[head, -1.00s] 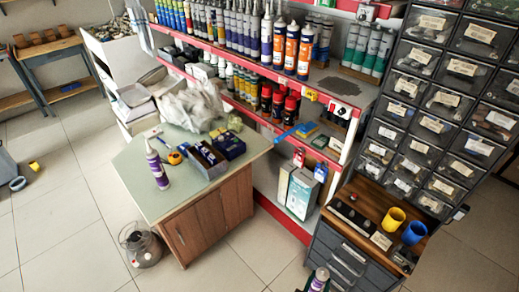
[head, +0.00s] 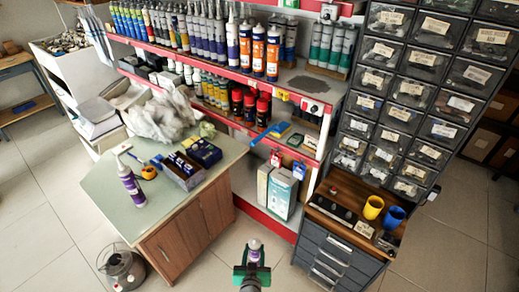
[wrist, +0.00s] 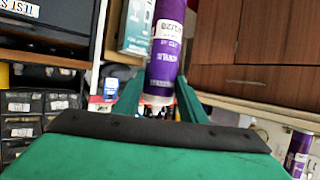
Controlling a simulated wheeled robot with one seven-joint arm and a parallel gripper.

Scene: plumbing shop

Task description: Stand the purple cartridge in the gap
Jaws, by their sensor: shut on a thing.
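My gripper (head: 251,272) has green fingers and is shut on a purple cartridge (wrist: 166,50). In the head view the held cartridge shows mostly its pale top (head: 254,246), low in front of the shelf unit, over the floor. In the wrist view it sits between the two fingers, and its lettering is upside down. A purple-and-white cartridge (head: 233,45) stands left of the orange ones.
Another purple cartridge with a white nozzle (head: 131,184) stands on the green-topped table (head: 105,200), left of my gripper. Boxes and an orange tape measure lie there. A drawer cabinet (head: 335,262) with yellow and blue cups stands right.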

